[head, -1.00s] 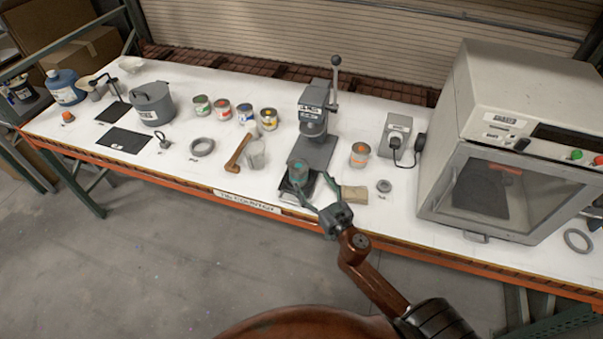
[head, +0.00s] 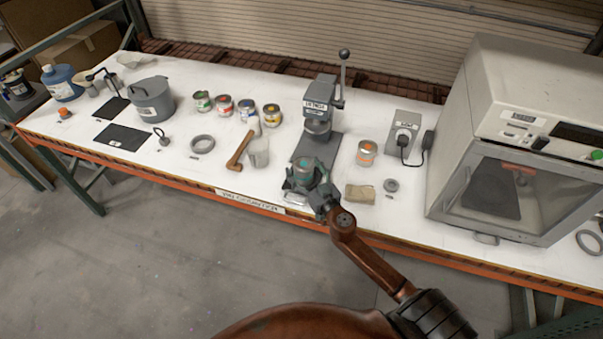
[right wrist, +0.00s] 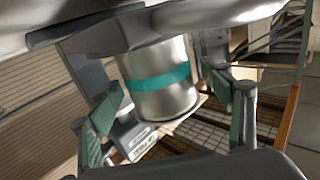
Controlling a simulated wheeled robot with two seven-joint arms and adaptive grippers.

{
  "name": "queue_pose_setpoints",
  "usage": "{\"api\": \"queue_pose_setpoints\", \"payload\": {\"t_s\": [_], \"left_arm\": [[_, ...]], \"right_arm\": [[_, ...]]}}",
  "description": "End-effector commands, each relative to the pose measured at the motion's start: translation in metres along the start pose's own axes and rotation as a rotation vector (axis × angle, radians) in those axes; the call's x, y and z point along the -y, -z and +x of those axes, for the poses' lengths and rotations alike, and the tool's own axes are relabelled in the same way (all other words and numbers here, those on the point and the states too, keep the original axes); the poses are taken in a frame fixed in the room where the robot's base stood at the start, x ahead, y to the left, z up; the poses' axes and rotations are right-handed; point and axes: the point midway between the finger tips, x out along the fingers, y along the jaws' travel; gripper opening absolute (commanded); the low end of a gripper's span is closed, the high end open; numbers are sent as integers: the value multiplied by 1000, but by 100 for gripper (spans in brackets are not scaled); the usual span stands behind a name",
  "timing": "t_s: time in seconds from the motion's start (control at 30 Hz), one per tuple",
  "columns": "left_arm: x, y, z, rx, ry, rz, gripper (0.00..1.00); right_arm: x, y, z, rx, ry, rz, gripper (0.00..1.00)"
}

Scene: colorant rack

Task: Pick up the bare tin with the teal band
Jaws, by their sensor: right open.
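The bare tin with the teal band (right wrist: 160,78) is silver metal and stands between the two open fingers of my right gripper (right wrist: 172,110) in the right wrist view. A gap shows beside it on each side, widest at the lower left. In the head view the tin (head: 304,168) is at the front of the table, before the lever press, and my right gripper (head: 306,184) reaches around it from the front. The gripper hides the tin's lower part there. My left gripper is not in view.
The lever press (head: 318,120) stands just behind the tin. A large oven-like cabinet (head: 500,190) fills the right.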

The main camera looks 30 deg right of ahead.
Motion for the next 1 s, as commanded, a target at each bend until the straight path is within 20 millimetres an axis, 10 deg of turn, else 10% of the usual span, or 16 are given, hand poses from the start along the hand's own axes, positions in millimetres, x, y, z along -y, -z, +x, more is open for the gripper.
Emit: {"api": "queue_pose_setpoints", "payload": {"t_s": [0.23,1.0], "left_arm": [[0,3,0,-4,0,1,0],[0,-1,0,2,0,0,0]], "right_arm": [[1,0,2,0,2,0,71],[2,1,2,-2,3,0,18]]}}
